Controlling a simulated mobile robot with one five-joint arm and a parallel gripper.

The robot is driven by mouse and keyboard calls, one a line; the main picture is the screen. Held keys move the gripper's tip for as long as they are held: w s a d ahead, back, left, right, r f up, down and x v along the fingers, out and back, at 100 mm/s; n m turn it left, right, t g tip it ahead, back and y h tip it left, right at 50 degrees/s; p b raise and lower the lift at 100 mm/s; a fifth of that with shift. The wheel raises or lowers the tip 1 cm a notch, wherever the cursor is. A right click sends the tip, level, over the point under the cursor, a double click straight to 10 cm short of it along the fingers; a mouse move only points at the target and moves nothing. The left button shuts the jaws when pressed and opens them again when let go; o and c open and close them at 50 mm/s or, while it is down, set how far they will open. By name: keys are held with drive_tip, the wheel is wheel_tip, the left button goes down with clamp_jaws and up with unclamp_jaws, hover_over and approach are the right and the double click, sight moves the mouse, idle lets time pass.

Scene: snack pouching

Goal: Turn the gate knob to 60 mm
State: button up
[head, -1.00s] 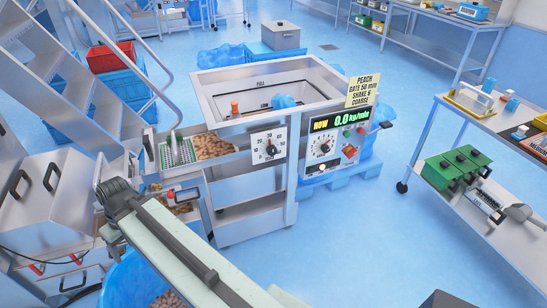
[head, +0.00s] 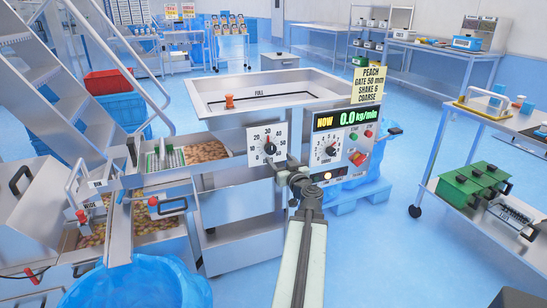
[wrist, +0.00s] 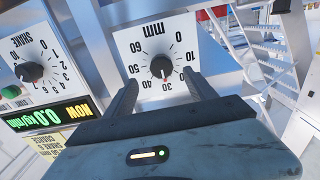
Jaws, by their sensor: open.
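The gate knob (head: 269,148) is a small black knob on a white dial plate (head: 255,134) with a black mm scale, on the front of the steel hopper. In the wrist view, which is upside down, the knob (wrist: 161,67) points near the 30 mark. My gripper (head: 281,164) is just in front of the dial, at its lower right in the head view. Contact cannot be told.
The control panel (head: 325,165) with the shake knob (head: 331,149) and a 0.0 kg/min display is close at the right. Metal trays of nuts (head: 206,151) stand left. A cart (head: 500,190) stands right.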

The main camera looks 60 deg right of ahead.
sight(272, 151)
drive_tip(key=x, duration=0.8)
drive_tip(key=shift+s+a, duration=0.1)
